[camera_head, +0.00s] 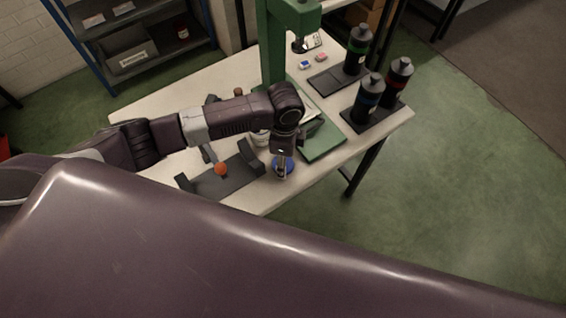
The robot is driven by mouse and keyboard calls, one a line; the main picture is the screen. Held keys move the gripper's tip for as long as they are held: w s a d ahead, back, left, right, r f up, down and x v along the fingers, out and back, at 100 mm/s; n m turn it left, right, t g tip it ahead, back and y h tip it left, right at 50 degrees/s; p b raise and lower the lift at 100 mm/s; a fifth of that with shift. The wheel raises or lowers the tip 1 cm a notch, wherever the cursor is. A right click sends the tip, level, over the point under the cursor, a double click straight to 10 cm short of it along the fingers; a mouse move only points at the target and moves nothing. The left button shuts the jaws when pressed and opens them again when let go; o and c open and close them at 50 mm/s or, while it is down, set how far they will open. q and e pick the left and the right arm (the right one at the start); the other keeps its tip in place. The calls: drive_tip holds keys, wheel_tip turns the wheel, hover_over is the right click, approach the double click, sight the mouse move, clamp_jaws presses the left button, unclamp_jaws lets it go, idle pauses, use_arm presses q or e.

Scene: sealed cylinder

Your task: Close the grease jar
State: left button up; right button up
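My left arm reaches in from the left, and its gripper (282,167) points down at the table's near right edge. A round blue piece, which looks like a lid (289,161), shows around and under the fingertips. I cannot tell whether the fingers grip it or only hover over it. A white jar (261,138) stands just behind and left of the gripper, partly hidden by my arm; its top is not clear to see. My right gripper is not in view.
A green press (272,45) stands behind. Dark bottles (357,50) stand on trays at the right. A shelf (135,45) is at the back left. The table's right front corner is clear.

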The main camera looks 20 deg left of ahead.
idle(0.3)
use_arm(q)
drive_tip(key=shift+w+r, duration=0.1)
drive_tip(key=shift+r, duration=0.5)
wheel_tip(320, 180, up, 19)
drive_tip(key=b, duration=0.2)
drive_tip(key=shift+f, duration=0.1)
drive_tip(key=s+a+r+n+b, duration=0.1)
drive_tip(key=s+a+n+b, duration=0.2)
drive_tip(key=n, duration=1.3)
drive_tip(key=shift+s+a+r+n, duration=0.35)
drive_tip(key=shift+s+a, duration=1.1)
drive_tip(key=shift+s, duration=1.2)
